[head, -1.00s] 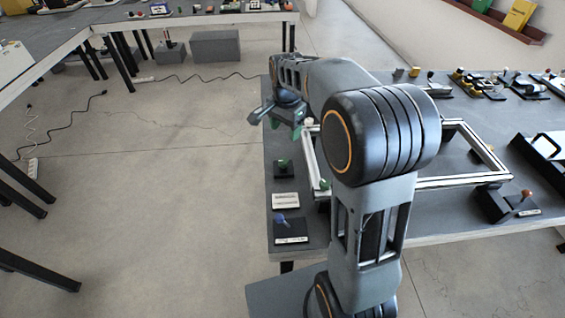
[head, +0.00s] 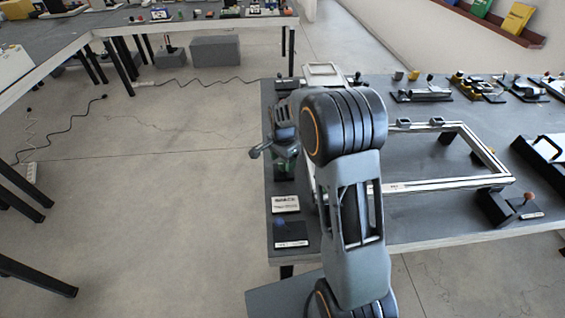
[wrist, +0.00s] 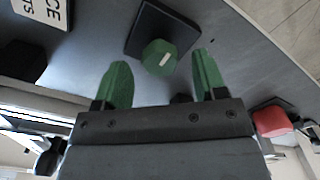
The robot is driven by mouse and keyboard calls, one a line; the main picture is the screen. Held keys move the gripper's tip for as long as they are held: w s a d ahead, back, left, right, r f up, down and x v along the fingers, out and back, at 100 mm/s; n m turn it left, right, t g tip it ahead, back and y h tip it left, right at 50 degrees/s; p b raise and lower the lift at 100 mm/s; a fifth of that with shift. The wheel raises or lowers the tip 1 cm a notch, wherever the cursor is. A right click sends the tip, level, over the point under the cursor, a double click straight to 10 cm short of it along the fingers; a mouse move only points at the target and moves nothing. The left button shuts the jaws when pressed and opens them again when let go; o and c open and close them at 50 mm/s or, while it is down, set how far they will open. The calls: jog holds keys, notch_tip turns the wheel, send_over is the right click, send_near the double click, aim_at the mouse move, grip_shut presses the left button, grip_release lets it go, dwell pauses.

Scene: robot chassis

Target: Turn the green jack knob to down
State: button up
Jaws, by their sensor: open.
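The green jack knob (wrist: 160,57) is a faceted green cap with a short white mark on its face. It sits on a square black base (wrist: 176,24) on the grey table. My gripper (wrist: 162,68) is open, with its two green fingers apart on either side of the knob in the wrist view. I see no clear contact between fingers and knob. In the head view my gripper (head: 283,166) is low over the table's left edge, and it and the arm largely hide the knob there.
A white lettered card (head: 285,204) and a blue-knobbed black plate (head: 291,234) lie nearer on the table (head: 440,228). A pale rail frame (head: 450,184) stands to the right. A red block (wrist: 272,121) shows at right in the wrist view.

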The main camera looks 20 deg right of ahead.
jog(key=shift+f, duration=0.65)
jog(key=c, duration=0.9)
jog(key=shift+n, duration=0.3)
